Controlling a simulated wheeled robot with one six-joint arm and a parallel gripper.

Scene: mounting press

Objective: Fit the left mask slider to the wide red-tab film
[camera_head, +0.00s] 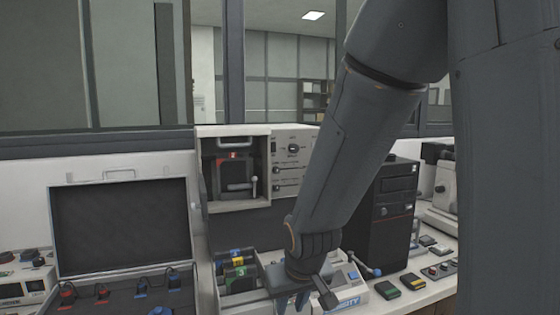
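A cream press cabinet (285,131) stands at the back centre. Its open bay holds a dark block with a red tab (233,156) at its top and a pale lever (245,187) in front. The panel right of the bay carries a knob (293,148) and small slider-like controls (276,170); I cannot tell which control is the left mask slider. My gripper (292,302) hangs low, below and in front of the cabinet, apart from it. Its fingertips are small and near the bottom edge, so their opening and any held thing are unclear.
A tray (238,291) left of my gripper holds coloured-tab pieces. An open case (123,228) stands left, a black computer tower (393,215) right. Dark boxes with green (387,290) and yellow (413,282) tops lie at the right front. My arm hides part of the bench.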

